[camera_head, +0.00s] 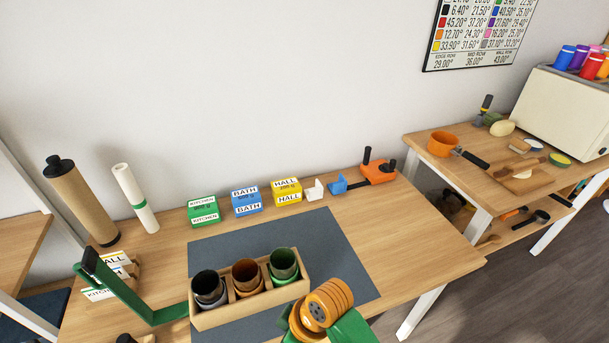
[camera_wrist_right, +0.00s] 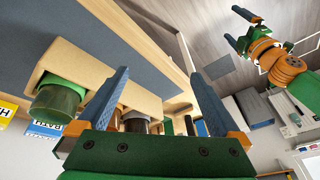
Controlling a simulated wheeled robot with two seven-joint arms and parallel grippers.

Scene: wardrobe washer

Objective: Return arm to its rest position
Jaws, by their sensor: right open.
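My right arm (camera_head: 325,303), green with orange joints, comes in at the bottom of the head view, just in front of a wooden tray (camera_head: 252,312). Its jaws are hidden there. In the right wrist view my right gripper (camera_wrist_right: 160,95) has its two blue fingers spread wide with nothing between them. The tray, with its green cup (camera_wrist_right: 58,95), lies beyond and beside the left finger. My other arm shows small at the upper right of that view; its left gripper (camera_wrist_right: 243,32) has its fingers apart and looks empty.
The tray holds a black cup (camera_head: 208,287), a brown cup (camera_head: 246,276) and a green cup (camera_head: 284,265) on a grey mat (camera_head: 340,262). Labelled boxes (camera_head: 247,201) line the back. Bare wood lies right of the mat.

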